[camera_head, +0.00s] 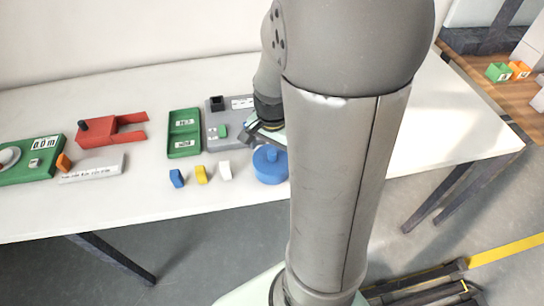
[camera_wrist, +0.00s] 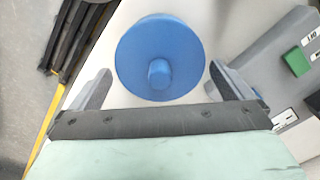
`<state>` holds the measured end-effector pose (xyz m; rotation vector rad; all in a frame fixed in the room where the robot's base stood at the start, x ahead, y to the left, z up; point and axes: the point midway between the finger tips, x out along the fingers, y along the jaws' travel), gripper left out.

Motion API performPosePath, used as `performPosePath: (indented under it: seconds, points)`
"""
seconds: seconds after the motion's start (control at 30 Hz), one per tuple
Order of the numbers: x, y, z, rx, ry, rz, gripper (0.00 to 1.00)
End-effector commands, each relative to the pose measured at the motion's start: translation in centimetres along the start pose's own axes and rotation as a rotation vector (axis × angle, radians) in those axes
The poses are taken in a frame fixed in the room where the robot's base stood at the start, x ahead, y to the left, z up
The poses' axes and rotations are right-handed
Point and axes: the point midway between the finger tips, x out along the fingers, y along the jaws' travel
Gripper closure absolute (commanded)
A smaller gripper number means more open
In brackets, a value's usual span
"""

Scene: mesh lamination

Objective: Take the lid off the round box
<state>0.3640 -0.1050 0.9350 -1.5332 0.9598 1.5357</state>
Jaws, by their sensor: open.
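The round box (camera_head: 268,172) is blue and stands on the white table near its front edge, partly hidden by my arm in the head view. Its lid (camera_wrist: 152,47) shows from above in the wrist view as a blue disc with a round knob (camera_wrist: 160,74). My gripper (camera_wrist: 160,88) is open, with one finger on each side and the knob between them in the picture. The fingers appear apart from the lid, and nothing is held. In the head view my gripper (camera_head: 264,136) is just behind the box, partly hidden by my arm.
A grey fixture (camera_head: 217,108) with a green block stands behind the box. Blue, yellow and white small blocks (camera_head: 201,175) lie to its left. A green tray (camera_head: 184,150), a red part (camera_head: 105,131) and a green station (camera_head: 40,170) stand farther left. The table's right side is clear.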

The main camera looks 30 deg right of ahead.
Motion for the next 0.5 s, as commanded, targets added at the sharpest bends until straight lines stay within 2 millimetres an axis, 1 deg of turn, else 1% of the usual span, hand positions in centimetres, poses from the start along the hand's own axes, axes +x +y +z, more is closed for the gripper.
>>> performPosePath:
  seconds: [0.03,0.1,0.3,0.37,0.4,0.43,0.5]
  points:
    - [0.42,0.02,-0.01,0.001,0.000,0.000,0.00]
    - [0.65,0.02,-0.02,0.000,0.000,0.000,0.00]
    - [0.65,0.01,-0.03,0.000,0.001,-0.001,0.00]
    - [0.65,0.01,-0.03,0.000,0.001,-0.001,0.17]
    - [0.64,0.01,-0.03,0.000,0.001,-0.001,0.28]
    - [0.64,0.01,-0.02,0.000,0.001,-0.001,0.30]
    - [0.63,0.00,-0.03,0.000,0.001,-0.001,0.30]
